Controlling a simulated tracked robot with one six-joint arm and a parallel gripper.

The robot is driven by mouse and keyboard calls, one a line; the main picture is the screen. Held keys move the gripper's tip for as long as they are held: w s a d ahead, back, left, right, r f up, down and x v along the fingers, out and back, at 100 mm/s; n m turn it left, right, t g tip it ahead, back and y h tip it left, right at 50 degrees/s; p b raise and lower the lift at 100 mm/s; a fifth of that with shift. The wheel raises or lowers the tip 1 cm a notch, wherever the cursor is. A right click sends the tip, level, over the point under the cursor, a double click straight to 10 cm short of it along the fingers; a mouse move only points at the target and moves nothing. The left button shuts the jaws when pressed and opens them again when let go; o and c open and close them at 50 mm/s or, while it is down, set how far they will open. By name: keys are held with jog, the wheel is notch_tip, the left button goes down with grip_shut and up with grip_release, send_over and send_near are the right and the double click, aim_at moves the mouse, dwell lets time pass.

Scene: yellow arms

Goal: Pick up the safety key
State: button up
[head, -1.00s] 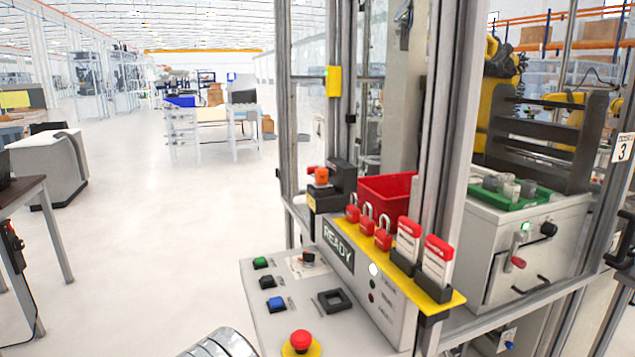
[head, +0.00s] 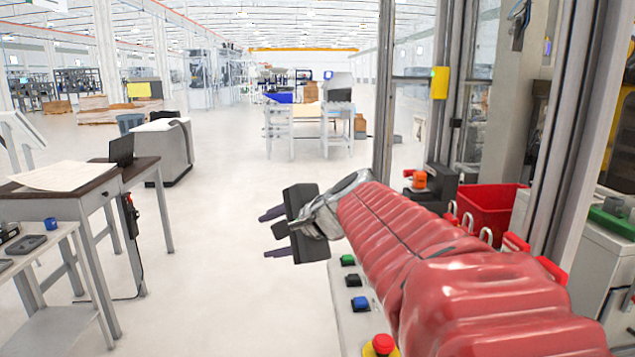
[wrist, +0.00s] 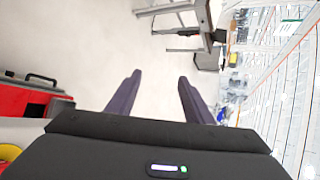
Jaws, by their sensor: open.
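My gripper (head: 268,233) is open and empty, reaching out to the left past the control panel over bare floor in the head view. Its two dark fingers stand apart in the wrist view (wrist: 159,78), with only floor between them. I cannot pick out a safety key for certain. A small orange piece (head: 419,180) sits on a black block (head: 440,187) beyond my arm, by the machine frame; whether it is the key I cannot tell. My red-sleeved arm hides much of the panel.
The control panel (head: 345,308) has a green button (head: 347,260), a blue button (head: 361,303) and a red stop button (head: 381,346). A red bin (head: 489,207) and padlocks stand behind my arm. A dark-topped table (head: 140,172) is at left. Open floor lies between.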

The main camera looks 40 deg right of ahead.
jog(key=w+d+r+m+t+h, duration=0.1)
jog(key=w+d+r+m, duration=0.15)
jog(key=d, duration=0.25)
jog(key=w+d+r+m+t+h, duration=0.1)
jog(key=d+r+m, duration=0.15)
jog(key=d, duration=0.35)
notch_tip(320, 180, up, 7)
jog(key=m+t+h, duration=0.2)
jog(key=m+h, duration=0.7)
jog(key=m, duration=0.9)
send_over(422, 176)
jog(key=s, duration=0.2)
jog(key=shift+w+a+r, duration=0.1)
jog(key=shift+w+a, duration=0.05)
jog(key=shift+a, duration=0.3)
notch_tip(422, 176, down, 8)
jog(key=shift+r, duration=0.1)
jog(key=shift+w+f, duration=0.2)
jog(key=shift+x, duration=1.1)
jog(key=shift+d, duration=0.1)
